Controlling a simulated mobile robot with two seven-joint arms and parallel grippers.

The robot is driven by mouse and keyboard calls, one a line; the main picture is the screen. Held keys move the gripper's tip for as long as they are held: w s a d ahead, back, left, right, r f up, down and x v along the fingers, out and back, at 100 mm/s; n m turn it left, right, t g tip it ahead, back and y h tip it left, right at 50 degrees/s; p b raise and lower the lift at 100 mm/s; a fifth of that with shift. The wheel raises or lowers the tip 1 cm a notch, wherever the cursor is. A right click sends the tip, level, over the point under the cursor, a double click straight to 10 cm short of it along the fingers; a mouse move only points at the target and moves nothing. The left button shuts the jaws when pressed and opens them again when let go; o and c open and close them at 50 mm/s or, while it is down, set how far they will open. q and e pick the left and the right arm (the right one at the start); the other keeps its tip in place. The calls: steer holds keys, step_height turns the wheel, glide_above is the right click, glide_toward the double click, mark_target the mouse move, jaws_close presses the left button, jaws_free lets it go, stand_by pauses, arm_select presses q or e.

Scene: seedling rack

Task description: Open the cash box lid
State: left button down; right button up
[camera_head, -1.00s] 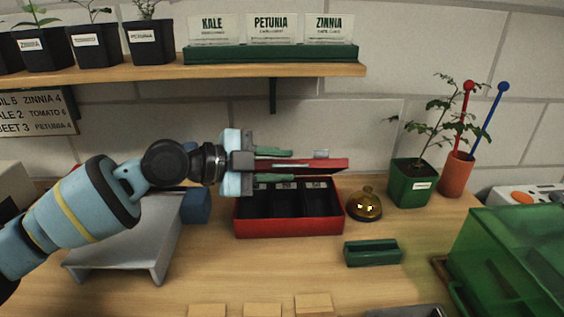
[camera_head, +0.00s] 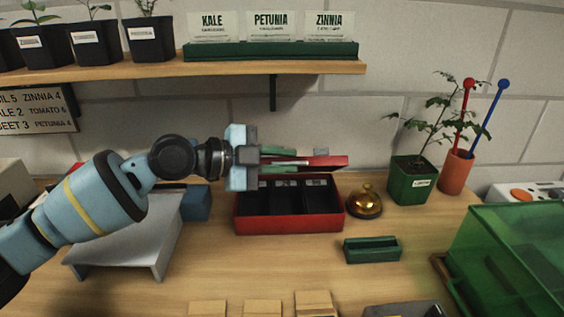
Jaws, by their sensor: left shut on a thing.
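The red cash box (camera_head: 290,224) stands on the wooden counter, its dark compartments showing with small labels at their back. Its red lid (camera_head: 325,163) is raised and tilted back behind the box. My left gripper (camera_head: 285,160) comes in from the left, above the back left of the box. Its green fingers are shut on the lid, which lies between them; the exact contact is partly hidden by the fingers. My right gripper is not in view.
A brass bell (camera_head: 364,202) stands right of the box, close to it. A green holder (camera_head: 371,250) lies in front. A grey stand (camera_head: 128,240) is at left, a potted plant (camera_head: 412,182) and a green bin (camera_head: 510,260) at right. A shelf (camera_head: 250,68) hangs above.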

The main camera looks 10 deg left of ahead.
arm_select(q)
steer(key=shift+w+r, duration=0.3)
steer(key=w+r+n, duration=0.1)
steer(key=w+r+n+g+p, duration=0.1)
steer(key=w+r, duration=0.1)
steer(key=shift+w+a+n+g, duration=0.3)
steer(key=shift+a, duration=0.1)
steer(key=shift+w+r, duration=0.15)
steer(key=shift+w, duration=0.2)
steer(key=shift+w+a+r, duration=0.15)
steer(key=shift+w, duration=0.2)
steer(key=shift+w+a+r, duration=0.1)
steer(key=shift+w, duration=0.25)
steer(key=c, duration=1.6)
jaws_free()
steer(key=shift+o, duration=0.2)
